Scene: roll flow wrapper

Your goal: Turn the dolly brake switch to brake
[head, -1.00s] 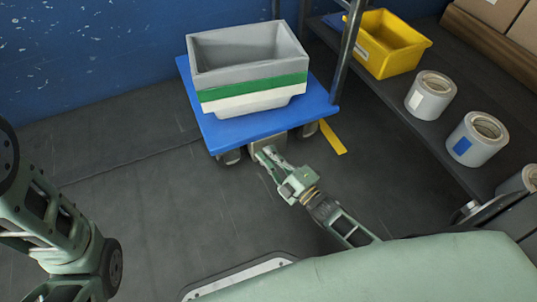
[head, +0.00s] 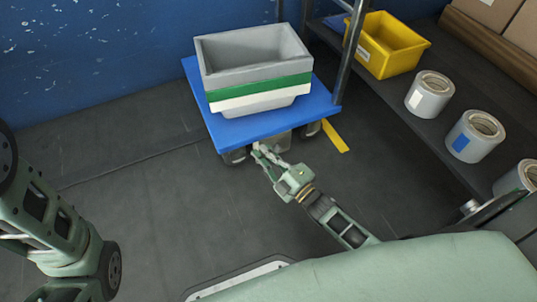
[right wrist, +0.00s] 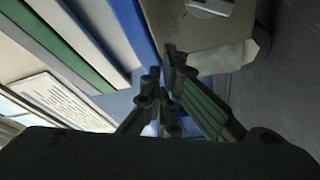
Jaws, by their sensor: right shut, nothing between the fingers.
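The blue dolly (head: 212,117) stands on the floor against the blue wall. A grey-beige brake box (head: 276,143) sits under its front edge. In the right wrist view the box (right wrist: 190,32) is close, at the upper right, with a light metal switch (right wrist: 212,6) cut off by the top edge; its lettering is too small to read. My right gripper (head: 259,150) is shut and empty at the left part of the box front; contact cannot be told. Its fingers (right wrist: 163,85) also show in the wrist view. My left arm is at the left; its gripper is out of view.
Stacked grey, green and white bins (head: 255,75) stand on the dolly. A dark shelf (head: 400,105) at the right holds a yellow bin (head: 388,46) and several tape rolls. Dark posts stand close to the dolly's right side. The floor left of the dolly is clear.

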